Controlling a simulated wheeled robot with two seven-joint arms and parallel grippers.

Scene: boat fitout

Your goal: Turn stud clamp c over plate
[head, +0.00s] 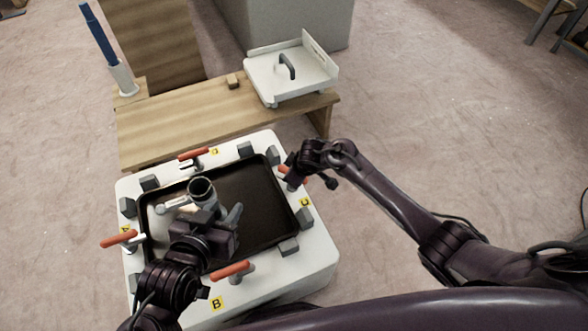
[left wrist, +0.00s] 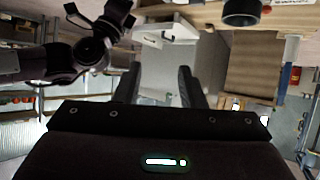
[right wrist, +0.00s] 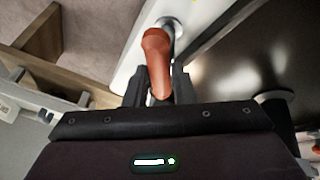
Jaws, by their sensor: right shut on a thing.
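The dark plate (head: 262,215) lies in a white fixture (head: 315,262). Stud clamp c (head: 284,169), with an orange handle, is on the fixture's right edge by the C label (head: 305,202). My right gripper (head: 290,177) is at this clamp. In the right wrist view the orange handle (right wrist: 157,58) runs down between the fingers of my right gripper (right wrist: 155,88), which is shut on it. Its round base is on the white edge beside the plate. My left gripper (head: 215,212) is over the plate; in the left wrist view its fingers (left wrist: 158,78) are apart and empty.
Other orange-handled clamps sit at the back (head: 193,154), left (head: 119,239) and front (head: 230,271). A grey cylinder (head: 202,188) rises over the plate near my left gripper. Grey blocks line the plate. Behind stands a wooden bench (head: 190,115) with a white tray (head: 292,82).

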